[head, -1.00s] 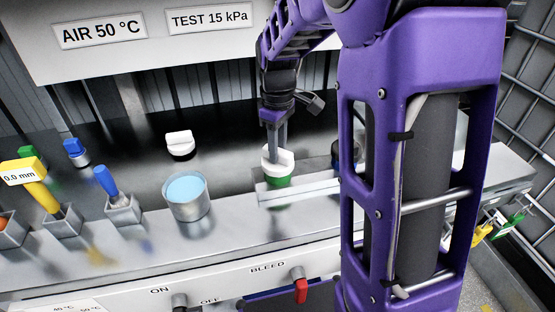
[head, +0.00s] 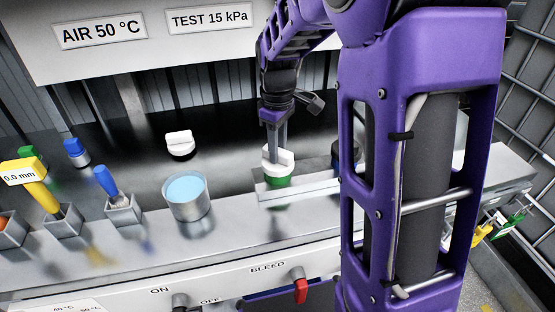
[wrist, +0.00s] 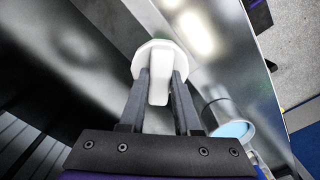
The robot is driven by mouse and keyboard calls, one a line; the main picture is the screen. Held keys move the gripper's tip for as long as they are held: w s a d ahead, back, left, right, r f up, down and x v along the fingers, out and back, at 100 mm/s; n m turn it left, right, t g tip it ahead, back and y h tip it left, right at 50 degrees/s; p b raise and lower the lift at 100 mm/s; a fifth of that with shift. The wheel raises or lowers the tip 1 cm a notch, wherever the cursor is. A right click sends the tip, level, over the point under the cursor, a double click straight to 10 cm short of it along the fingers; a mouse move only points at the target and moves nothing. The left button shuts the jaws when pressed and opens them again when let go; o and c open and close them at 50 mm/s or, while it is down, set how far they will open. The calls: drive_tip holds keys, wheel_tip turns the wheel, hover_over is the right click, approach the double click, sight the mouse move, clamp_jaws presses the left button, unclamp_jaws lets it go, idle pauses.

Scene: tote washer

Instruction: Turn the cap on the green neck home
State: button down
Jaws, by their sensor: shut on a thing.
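A white cap (head: 286,160) with a raised grip bar sits on the green neck (head: 277,182), in a pale rail on the steel counter. My gripper (head: 276,150) reaches down from above and is shut on the cap. In the wrist view the two fingers of my gripper (wrist: 159,95) lie on either side of the grip bar of the cap (wrist: 160,62). A sliver of green from the neck (wrist: 172,41) shows past the cap's edge. The cap looks level on the neck; whether it is fully seated I cannot tell.
A metal cup of light blue liquid (head: 187,196) stands left of the neck. A loose white cap (head: 180,143) lies behind it. Blue-handled (head: 107,182) and yellow-handled (head: 42,190) tools stand in holders at left. A dark blue item (head: 343,156) is partly hidden by my arm.

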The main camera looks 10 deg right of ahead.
idle(0.5)
drive_tip(key=m+p, duration=0.1)
drive_tip(key=m, duration=0.3)
drive_tip(key=shift+r, duration=0.1)
drive_tip(key=m+p, duration=0.1)
drive_tip(key=m, duration=0.4)
unclamp_jaws()
idle(0.4)
drive_tip(key=shift+r+p, duration=1.1)
drive_tip(key=shift+r, duration=2.3)
